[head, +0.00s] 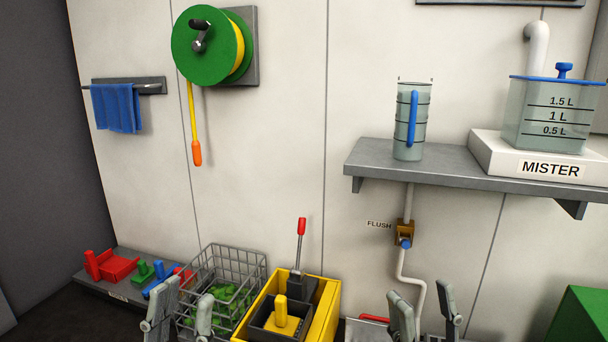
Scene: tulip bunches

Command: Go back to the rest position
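My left gripper (183,309) shows at the bottom of the head view, left of centre. Its two fingers point up and stand apart, with nothing held between them; the wire basket is seen behind. My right gripper (425,310) shows at the bottom, right of centre. Its two fingers also stand apart with only wall seen between them. Both arms below the fingers are cut off by the lower edge. No tulip bunches can be made out in this view.
Behind the grippers stand a wire basket (236,254) with green contents and a yellow box (325,308) with a red-tipped lever (301,228). A grey shelf (425,163) carries a jug (411,130) and the mister tank (550,115). A green box (582,318) is at right.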

